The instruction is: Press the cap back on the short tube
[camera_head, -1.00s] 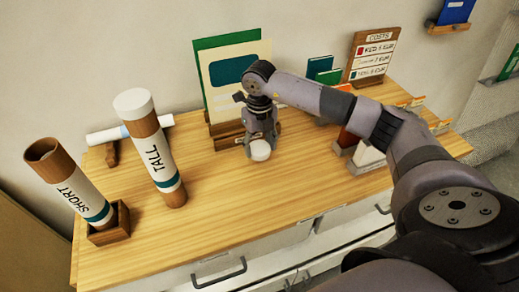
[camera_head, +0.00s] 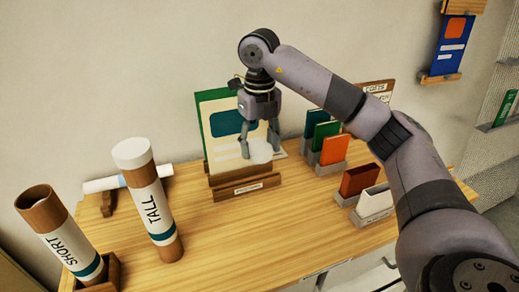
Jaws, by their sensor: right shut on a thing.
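The short tube (camera_head: 62,240), brown with a white band reading SHORT and a teal stripe, stands tilted in a small wooden holder (camera_head: 113,272) at the lower left. Its top is open and uncapped. My right gripper (camera_head: 258,150) is shut on a white round cap (camera_head: 261,152) and holds it in front of the upright boards, well to the right of the tube. The tall tube (camera_head: 152,205), marked TALL, stands beside the short one with a white cap (camera_head: 132,152) on top. My left gripper is not in view.
A wooden stand (camera_head: 240,188) holds upright green and cream boards behind my right gripper. A white roll (camera_head: 105,184) lies on a support behind the tubes. Card holders (camera_head: 362,182) stand at the right. The table's (camera_head: 240,235) front middle is clear.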

